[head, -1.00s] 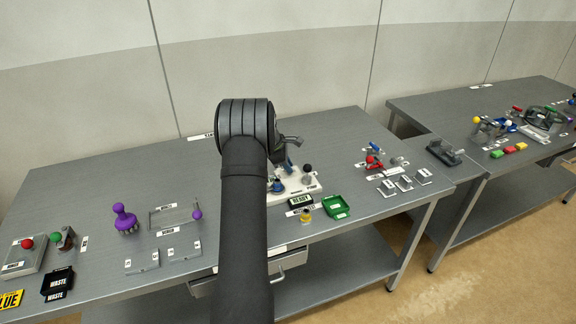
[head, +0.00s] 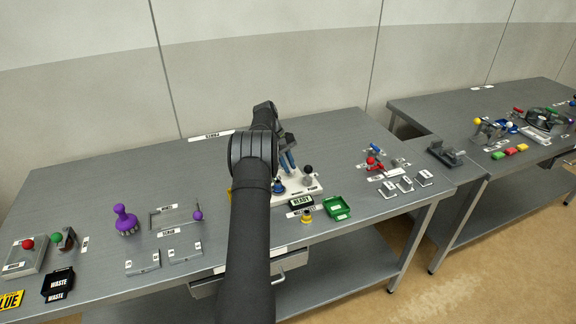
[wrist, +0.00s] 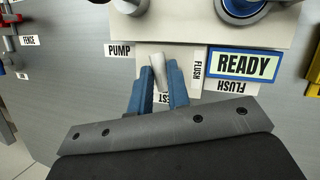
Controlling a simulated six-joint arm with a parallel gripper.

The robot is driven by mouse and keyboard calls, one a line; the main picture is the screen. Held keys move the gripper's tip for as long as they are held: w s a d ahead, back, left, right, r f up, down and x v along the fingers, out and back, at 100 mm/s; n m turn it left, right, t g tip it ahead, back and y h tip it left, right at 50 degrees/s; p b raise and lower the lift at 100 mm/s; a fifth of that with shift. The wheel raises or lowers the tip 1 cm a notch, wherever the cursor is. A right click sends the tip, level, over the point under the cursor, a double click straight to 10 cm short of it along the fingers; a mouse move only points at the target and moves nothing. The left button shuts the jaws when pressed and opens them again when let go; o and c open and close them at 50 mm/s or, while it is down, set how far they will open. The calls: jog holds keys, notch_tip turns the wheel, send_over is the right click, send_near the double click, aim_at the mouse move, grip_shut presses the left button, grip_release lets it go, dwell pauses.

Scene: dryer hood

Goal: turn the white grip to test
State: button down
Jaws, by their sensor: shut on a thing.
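The white grip (wrist: 158,68) shows in the wrist view as a short pale handle between the blue fingertips of my gripper (wrist: 158,82). My gripper is shut on it. The grip leans slightly, its upper end toward the left. A label partly hidden by the fingers, reading "EST" (wrist: 163,98), lies just below it. A "FLUSH" label (wrist: 196,69) is to its right. In the head view my gripper's blue fingers (head: 288,160) show beside my arm, above the white-based device (head: 312,190); the grip itself cannot be made out there.
A "READY" sign (wrist: 245,65) and a "PUMP" label (wrist: 119,50) flank the grip. A black knob (head: 308,169) and a blue knob (head: 278,187) stand close by on the device. A green tray (head: 337,208) and a yellow knob (head: 306,216) lie in front.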

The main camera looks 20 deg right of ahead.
jog(key=shift+d+m+g+y, duration=0.1)
jog(key=shift+m+g+y, duration=0.3)
jog(key=shift+m, duration=1.1)
jog(key=c, duration=1.4)
grip_release()
jog(key=shift+o, duration=0.2)
jog(key=shift+w+r, duration=0.1)
